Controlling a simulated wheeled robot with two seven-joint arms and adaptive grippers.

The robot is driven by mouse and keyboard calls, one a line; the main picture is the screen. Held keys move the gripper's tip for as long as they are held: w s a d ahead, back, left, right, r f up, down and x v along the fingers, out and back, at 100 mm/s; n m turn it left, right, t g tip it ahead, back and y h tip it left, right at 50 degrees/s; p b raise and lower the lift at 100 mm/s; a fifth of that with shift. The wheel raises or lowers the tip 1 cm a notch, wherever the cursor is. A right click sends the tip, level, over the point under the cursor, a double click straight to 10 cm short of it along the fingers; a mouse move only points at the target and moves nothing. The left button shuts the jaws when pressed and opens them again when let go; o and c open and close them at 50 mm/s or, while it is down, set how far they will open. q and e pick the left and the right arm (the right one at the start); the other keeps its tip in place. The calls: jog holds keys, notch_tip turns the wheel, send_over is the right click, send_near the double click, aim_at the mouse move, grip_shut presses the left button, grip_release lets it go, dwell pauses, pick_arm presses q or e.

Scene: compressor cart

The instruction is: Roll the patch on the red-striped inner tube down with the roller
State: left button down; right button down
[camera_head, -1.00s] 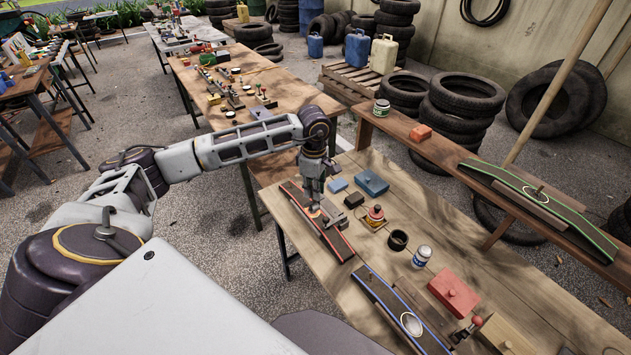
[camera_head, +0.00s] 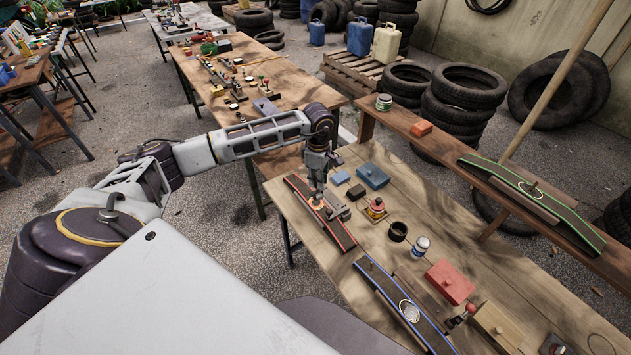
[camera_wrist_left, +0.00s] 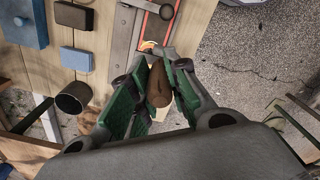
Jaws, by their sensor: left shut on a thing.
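The red-striped inner tube (camera_head: 336,235) lies across the near-left end of the wooden table. An orange round patch (camera_head: 316,203) shows on it, and partly in the wrist view (camera_wrist_left: 149,45). My left gripper (camera_head: 317,192) points down right over the patch. In the wrist view its green-padded fingers (camera_wrist_left: 155,95) are shut on a brown wooden handle (camera_wrist_left: 159,84), which looks like the roller's. The roller's working end is hidden, so I cannot tell whether it touches the patch. My right gripper is out of view.
A blue-striped tube (camera_head: 385,285) and a red box (camera_head: 450,281) lie nearer. A green-striped tube (camera_head: 530,196) rests on the raised shelf.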

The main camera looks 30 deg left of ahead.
aim_at(318, 192)
pick_arm(q)
jog(key=shift+f, duration=0.1)
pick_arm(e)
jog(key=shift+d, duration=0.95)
pick_arm(q)
jog(key=shift+f, duration=0.1)
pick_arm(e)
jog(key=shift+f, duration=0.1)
